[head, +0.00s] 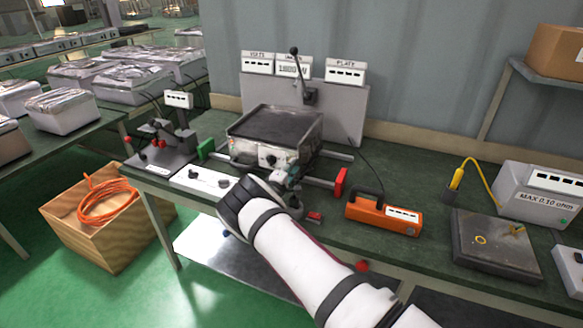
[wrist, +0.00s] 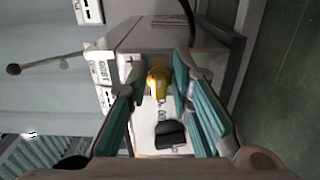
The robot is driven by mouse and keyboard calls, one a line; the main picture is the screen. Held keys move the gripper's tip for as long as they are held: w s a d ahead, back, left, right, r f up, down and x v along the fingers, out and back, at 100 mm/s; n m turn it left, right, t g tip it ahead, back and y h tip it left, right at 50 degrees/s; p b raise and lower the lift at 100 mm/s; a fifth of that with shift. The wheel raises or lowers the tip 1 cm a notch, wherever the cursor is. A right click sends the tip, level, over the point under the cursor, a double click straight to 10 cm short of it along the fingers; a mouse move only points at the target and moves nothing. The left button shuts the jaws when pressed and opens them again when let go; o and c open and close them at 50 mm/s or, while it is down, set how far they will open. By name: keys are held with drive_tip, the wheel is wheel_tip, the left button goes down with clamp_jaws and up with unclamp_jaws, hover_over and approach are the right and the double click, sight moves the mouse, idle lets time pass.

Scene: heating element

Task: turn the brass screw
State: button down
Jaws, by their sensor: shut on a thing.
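The brass screw (wrist: 157,82) is a rounded yellow-gold piece on the pale front face of the metal heating unit in the wrist view. My gripper (wrist: 159,78) has its teal-padded fingers on either side of it, shut on it. In the head view, my gripper (head: 292,178) is at the right part of the front of the heating unit (head: 275,128). The screw cannot be made out there, behind the gripper. A dark knob (wrist: 170,135) is on the same face, close to the fingers.
An orange tool (head: 383,214) stands to the right of my gripper. A red-ended rail (head: 341,182) is just beside it. A black-based device (head: 160,155) and a white switch box (head: 203,180) are to the left. A dark plate (head: 495,250) lies at the right.

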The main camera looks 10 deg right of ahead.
drive_tip(key=c, duration=1.6)
unclamp_jaws()
drive_tip(key=shift+c, duration=0.2)
drive_tip(key=v, duration=1.2)
